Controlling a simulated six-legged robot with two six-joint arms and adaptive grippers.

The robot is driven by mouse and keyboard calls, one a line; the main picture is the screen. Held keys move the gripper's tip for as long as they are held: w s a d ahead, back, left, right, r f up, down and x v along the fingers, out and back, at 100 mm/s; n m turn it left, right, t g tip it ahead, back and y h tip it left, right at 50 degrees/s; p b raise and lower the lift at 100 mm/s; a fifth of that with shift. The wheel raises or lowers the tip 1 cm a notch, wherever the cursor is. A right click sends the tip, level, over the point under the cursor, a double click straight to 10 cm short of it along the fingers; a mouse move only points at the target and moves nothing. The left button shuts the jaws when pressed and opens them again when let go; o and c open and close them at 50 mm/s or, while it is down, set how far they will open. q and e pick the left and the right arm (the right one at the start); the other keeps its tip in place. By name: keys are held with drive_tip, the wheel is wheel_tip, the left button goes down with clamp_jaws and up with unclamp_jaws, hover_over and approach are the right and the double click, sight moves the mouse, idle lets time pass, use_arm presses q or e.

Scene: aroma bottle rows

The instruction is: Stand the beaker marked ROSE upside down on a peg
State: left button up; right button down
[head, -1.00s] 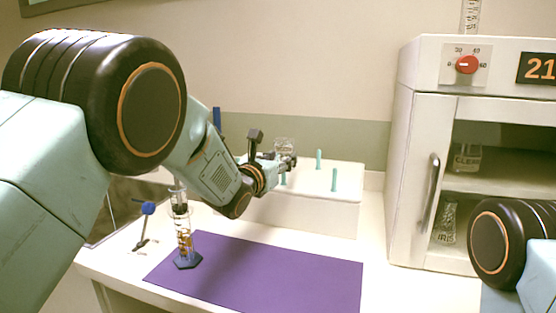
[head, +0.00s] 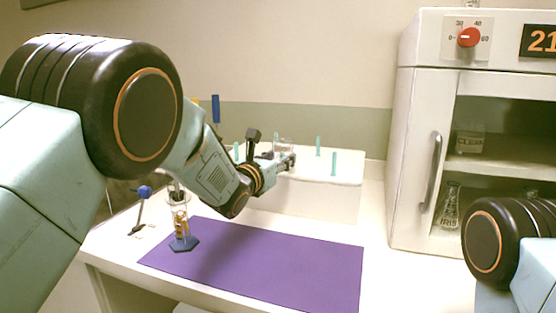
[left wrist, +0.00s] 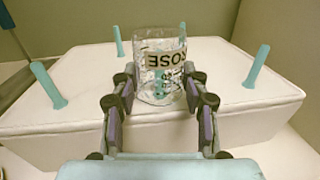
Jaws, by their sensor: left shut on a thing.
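The clear glass ROSE beaker (left wrist: 160,68) is between the fingers of my left gripper (left wrist: 160,108), which is shut on it. Its label looks upside down in the left wrist view. The beaker also shows in the head view (head: 285,147), over the white peg block (head: 310,203). A teal peg (left wrist: 162,86) shows through the glass; I cannot tell how far it is inside. Other teal pegs stand bare: one at the left (left wrist: 48,85), one at the right (left wrist: 254,67), and one at the back (left wrist: 118,42). My right gripper is out of view.
A purple mat (head: 265,262) lies in front of the block. A glass cylinder on a blue base (head: 183,243) and a blue-topped stand (head: 142,205) are at the left. An open-fronted cabinet (head: 418,160) at the right holds an IRIS flask (head: 449,207) and another labelled vessel (head: 469,140).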

use_arm(q)
drive_tip(key=o, duration=1)
drive_tip(key=shift+w+f, duration=0.1)
drive_tip(key=shift+w, duration=0.05)
drive_tip(key=shift+o, duration=1.1)
drive_tip(key=v, duration=1.2)
